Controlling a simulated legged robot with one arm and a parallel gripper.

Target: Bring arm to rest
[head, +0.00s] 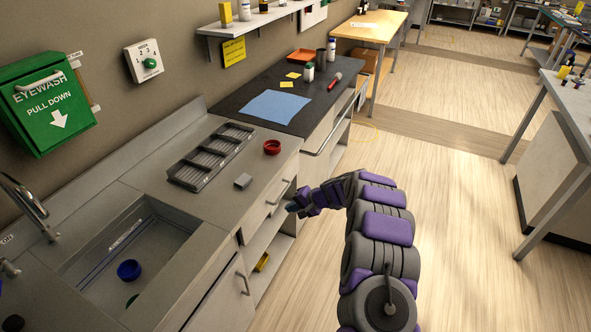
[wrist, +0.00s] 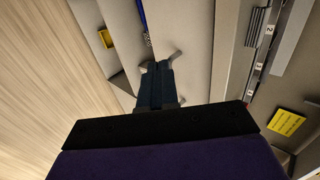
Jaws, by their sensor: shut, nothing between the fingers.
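My arm, purple and dark grey, reaches from the lower right of the head view toward the cabinet front. My gripper (head: 292,207) is at the counter's front edge, near the drawer handles. In the wrist view my gripper (wrist: 158,68) shows as two dark fingers close together, shut and empty. The fingertips are in front of the pale cabinet face and its handles. I cannot tell whether they touch it.
A sink with a blue cup (head: 129,270) is at lower left. The wooden floor (head: 450,230) right of my arm is clear.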

